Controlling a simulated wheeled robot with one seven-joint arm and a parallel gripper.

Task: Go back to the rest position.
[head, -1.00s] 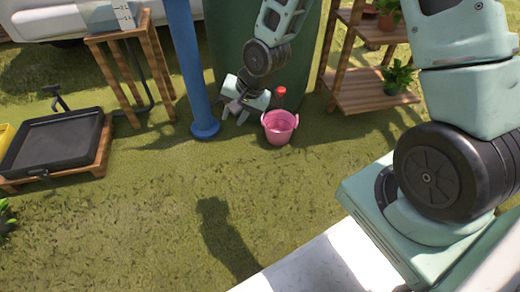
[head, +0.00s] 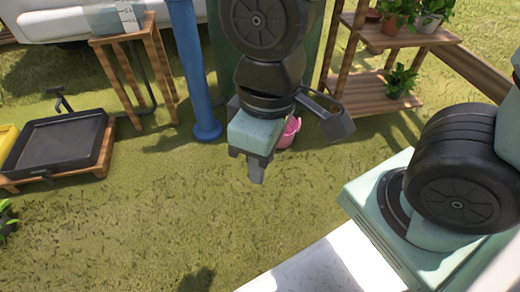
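My gripper (head: 256,170) hangs at the end of my arm in the upper middle of the head view, pointing down above the grass. Its fingers are seen nearly edge-on, so I cannot tell whether they are apart; nothing shows held in them. The pink bucket (head: 290,133) stands on the grass behind my gripper. Most of it is hidden by my gripper, and its contents are not visible.
A blue post (head: 190,70) stands left of my arm. A wooden stand (head: 125,40) and a black tray on a wooden base (head: 55,143) are at left. A wooden shelf with potted plants (head: 370,90) is at upper right. Grass (head: 130,220) in front is clear.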

